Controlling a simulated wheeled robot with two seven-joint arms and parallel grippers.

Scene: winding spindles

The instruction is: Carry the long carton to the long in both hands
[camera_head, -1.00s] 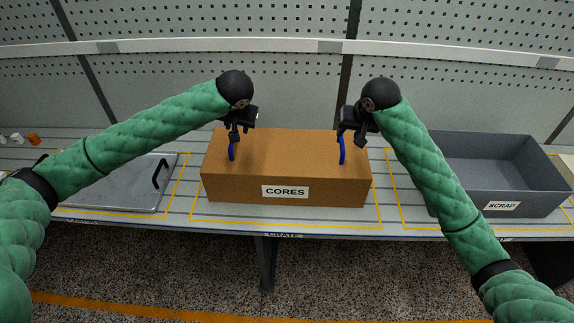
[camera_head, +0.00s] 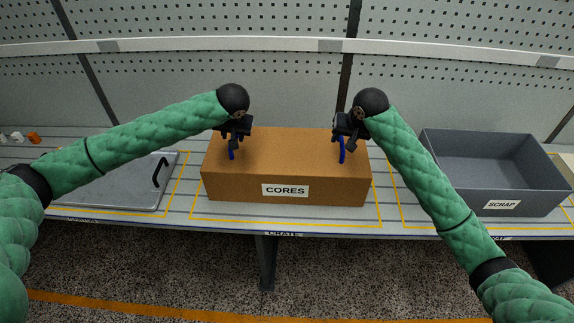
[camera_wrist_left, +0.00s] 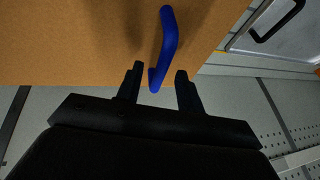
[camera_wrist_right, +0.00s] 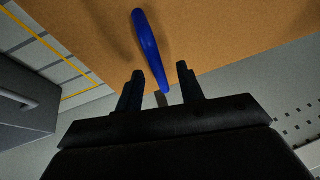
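The long brown carton (camera_head: 285,170) labelled CORES lies on the shelf, inside a yellow outline. It has two blue handles on top, a left handle (camera_wrist_left: 168,40) and a right handle (camera_wrist_right: 147,40). My left gripper (camera_head: 231,143) is over the left handle; in the left wrist view its fingers (camera_wrist_left: 157,80) are open, with the handle's end between them. My right gripper (camera_head: 341,145) is over the right handle; in the right wrist view its fingers (camera_wrist_right: 160,75) are open on either side of the handle's end. I cannot tell whether either touches.
A grey SCRAP bin (camera_head: 500,198) stands right of the carton. A metal lid with a black handle (camera_head: 160,170) lies to the left. Small white and orange items (camera_head: 33,137) are at the far left. A perforated back wall (camera_head: 220,70) rises behind the shelf.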

